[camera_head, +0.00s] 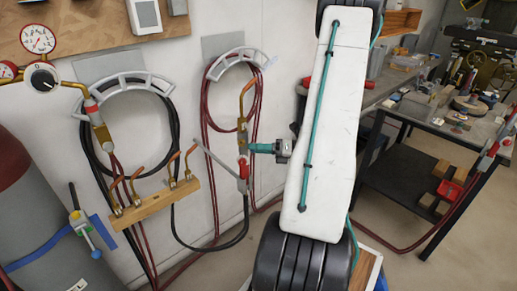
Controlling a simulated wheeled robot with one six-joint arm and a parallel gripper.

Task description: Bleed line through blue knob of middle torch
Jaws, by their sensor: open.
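The middle torch (242,130) hangs upright in front of the wall, with a brass neck on top, a red part (243,167) low on its body and a silver tube slanting to the upper left. My gripper (252,148) comes from the right, its teal fingers level with the torch body just above the red part. The jaws are open, seen nearly edge-on, and the gap between them is not clear. I cannot make out a blue knob on this torch; the fingers cover part of that area. Whether the fingers touch the torch cannot be told.
Hose hangers (238,58) with dark red and black hoses are on the wall. A wooden tip rack (155,204) stands left of the torch. Gauges (39,40) and a red cylinder (22,165) are at far left. A cluttered workbench (455,125) stands right, with another torch (490,150).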

